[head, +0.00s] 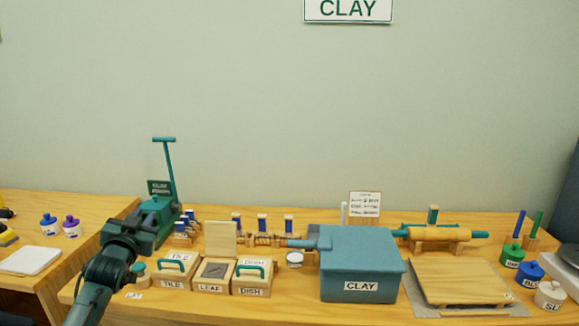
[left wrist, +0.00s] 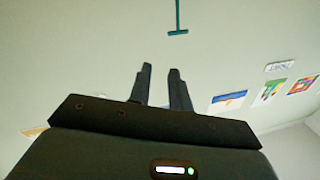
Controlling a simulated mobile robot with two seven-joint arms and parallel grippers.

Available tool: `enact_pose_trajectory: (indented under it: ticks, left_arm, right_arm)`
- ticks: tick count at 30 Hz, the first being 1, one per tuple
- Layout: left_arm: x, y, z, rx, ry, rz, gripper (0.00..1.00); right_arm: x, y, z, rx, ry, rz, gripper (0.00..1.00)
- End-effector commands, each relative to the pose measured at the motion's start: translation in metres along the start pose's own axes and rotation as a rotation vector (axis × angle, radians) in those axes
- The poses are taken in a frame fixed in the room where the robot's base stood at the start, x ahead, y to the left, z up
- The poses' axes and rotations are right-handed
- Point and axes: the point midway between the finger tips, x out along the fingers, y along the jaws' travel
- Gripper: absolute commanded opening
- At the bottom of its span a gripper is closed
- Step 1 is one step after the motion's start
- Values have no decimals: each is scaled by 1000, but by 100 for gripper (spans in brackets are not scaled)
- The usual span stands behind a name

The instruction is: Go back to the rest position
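My left gripper (head: 147,222) is at the left of the head view, in front of the teal press (head: 160,215) with the tall T-handle. In the left wrist view its two dark fingers (left wrist: 161,75) stand apart with nothing between them, so it is open and empty. Beyond them are the pale wall and the T-handle (left wrist: 178,30), apart from the fingers. My right gripper is in neither view.
Wooden boxes labelled LEAF (head: 211,288) and DISH (head: 250,291) stand right of my arm. Further right are a blue CLAY bin (head: 360,262), a wooden board (head: 460,280) and several labelled pots, including a green one (head: 512,256). A second table (head: 95,210) is at left.

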Motion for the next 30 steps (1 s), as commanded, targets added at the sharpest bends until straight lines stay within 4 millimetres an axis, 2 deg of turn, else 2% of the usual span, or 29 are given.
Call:
enact_pose_trajectory:
  ticks: [2,3,8,11,14,17,21,24,27,30]
  left_arm:
    - [-1,3,21,21,-108,17,20]
    - [-10,16,36,25,-136,39,20]
    - [-50,61,80,22,-181,112,20]
    - [-83,90,109,13,-219,162,20]
    - [-127,124,140,-3,-266,222,20]
    - [-184,159,169,-33,-325,289,20]
    - [-275,202,196,-93,-414,376,20]
    - [-334,223,203,-141,-473,422,20]
    - [-380,235,204,-182,-523,451,20]
    - [-410,242,201,-212,-555,468,20]
  right_arm:
    - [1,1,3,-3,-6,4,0]
    - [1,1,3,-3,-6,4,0]
    - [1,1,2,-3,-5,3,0]
    - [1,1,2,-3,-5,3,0]
    - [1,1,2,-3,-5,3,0]
    - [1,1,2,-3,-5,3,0]
    - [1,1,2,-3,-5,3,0]
    - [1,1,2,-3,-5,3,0]
    - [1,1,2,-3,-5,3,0]
    - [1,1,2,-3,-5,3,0]
